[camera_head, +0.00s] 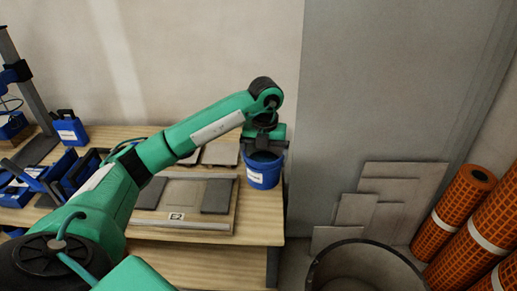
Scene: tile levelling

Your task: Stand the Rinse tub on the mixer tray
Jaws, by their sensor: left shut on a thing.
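A blue tub (263,176) with a white label, too small to read, is at the right end of the wooden table; I take it to be the Rinse tub. My left gripper (265,148) reaches over it from above and is shut on it, with the fingertips partly hidden at its rim. The tub looks upright. I cannot tell whether its base touches the table. I cannot make out which thing is the mixer tray. My right gripper is not in view.
A board (190,224) with grey tiles lies on the table (255,232) left of the tub. Blue containers (70,128) stand at the left. A large round bin (365,255), leaning slabs (400,190) and orange rolls (460,210) stand right of the table.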

